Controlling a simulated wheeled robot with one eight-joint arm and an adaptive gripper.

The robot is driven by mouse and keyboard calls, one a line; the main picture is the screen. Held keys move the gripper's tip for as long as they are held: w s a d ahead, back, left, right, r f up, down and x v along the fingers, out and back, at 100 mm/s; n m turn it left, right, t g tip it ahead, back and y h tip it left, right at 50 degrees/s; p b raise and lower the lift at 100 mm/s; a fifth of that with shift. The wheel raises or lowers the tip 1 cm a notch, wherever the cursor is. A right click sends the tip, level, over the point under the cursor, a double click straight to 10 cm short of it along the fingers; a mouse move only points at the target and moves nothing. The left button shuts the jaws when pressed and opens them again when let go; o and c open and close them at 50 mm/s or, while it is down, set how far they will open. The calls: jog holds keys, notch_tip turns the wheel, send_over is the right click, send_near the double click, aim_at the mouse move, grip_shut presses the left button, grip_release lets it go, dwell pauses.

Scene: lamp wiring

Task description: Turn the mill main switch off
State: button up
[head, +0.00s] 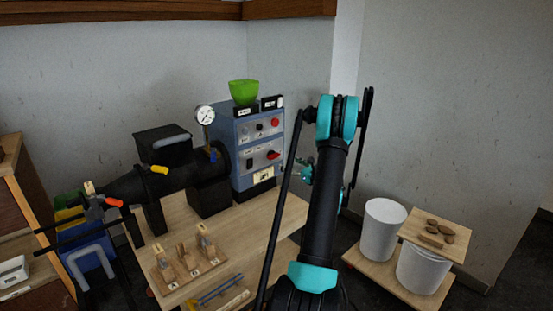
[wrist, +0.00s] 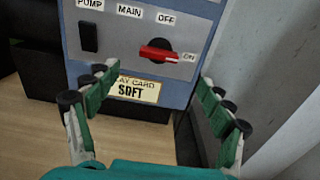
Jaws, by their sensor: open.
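The mill main switch (wrist: 157,54) is a red rotary handle on a dark round base, low on the blue-grey control box (head: 248,140). Its handle lies roughly horizontal in the wrist view, in line with the ON label (wrist: 188,57); the OFF label (wrist: 166,19) is above it. In the head view the red switch (head: 273,155) shows on the box's front. My gripper (wrist: 157,80) is open and empty, with one finger on each side of the switch's line, apart from it. In the head view my arm partly hides the gripper.
A black PUMP switch (wrist: 89,37) is left of the main switch. A yellow card (wrist: 136,89) sits below it. A red button (head: 275,122) is higher on the box, and a green bowl (head: 243,91) stands on top. A wall (wrist: 270,60) is close on the right.

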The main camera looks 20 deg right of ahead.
aim_at(276, 157)
jog(key=x, duration=1)
jog(key=c, duration=1.2)
jog(key=shift+o, duration=0.2)
